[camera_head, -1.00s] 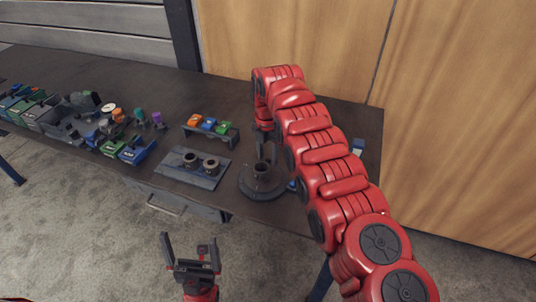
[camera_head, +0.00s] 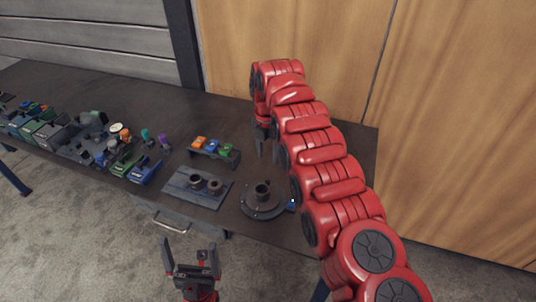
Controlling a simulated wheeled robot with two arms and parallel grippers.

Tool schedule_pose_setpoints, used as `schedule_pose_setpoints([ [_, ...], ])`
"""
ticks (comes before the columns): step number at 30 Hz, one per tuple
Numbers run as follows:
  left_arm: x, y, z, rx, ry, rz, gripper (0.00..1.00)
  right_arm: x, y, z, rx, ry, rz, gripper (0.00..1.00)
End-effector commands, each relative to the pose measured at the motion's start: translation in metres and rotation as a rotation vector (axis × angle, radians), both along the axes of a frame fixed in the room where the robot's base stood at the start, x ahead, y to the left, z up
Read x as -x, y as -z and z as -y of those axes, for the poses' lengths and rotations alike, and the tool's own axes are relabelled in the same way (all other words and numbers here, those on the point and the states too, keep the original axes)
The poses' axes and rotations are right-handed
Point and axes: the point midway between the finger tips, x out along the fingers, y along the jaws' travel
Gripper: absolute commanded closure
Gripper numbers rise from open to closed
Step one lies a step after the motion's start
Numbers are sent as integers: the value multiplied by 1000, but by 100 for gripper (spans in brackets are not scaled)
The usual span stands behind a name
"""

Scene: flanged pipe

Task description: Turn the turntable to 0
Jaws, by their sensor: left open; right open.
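The turntable (camera_head: 262,207) is a dark round disc near the front edge of the table, with a dark flanged pipe piece (camera_head: 262,190) standing upright at its middle. Any angle mark on it is too small to read. My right gripper (camera_head: 267,155) points down above the table just behind the turntable, open and apart from it; my red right arm hides the area to its right. My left gripper (camera_head: 191,254) is open and empty, in front of the table's edge and away from the turntable.
A dark plate (camera_head: 198,189) with two round pipe parts lies left of the turntable. A small rack (camera_head: 214,151) with orange, blue and green items stands behind it. Several bins (camera_head: 50,132) and loose parts fill the table's left. A wooden wall (camera_head: 300,40) stands behind.

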Motion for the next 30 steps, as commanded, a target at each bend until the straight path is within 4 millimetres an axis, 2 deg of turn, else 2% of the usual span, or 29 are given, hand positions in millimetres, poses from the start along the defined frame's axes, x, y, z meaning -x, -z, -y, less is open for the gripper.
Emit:
schedule_pose_setpoints([
  [1,0,-22,0,0,0,0,0,0,-21,-1,0,-1,0,48],
  [6,0,-54,0,0,0,0,0,-1,-49,0,0,0,1,48],
  [9,0,-65,0,0,0,0,0,0,-63,0,0,0,0,48],
  [13,0,-70,0,0,0,0,0,0,-69,0,0,0,0,48],
  [30,0,-69,0,0,0,0,0,0,-68,-1,0,0,1,48],
])
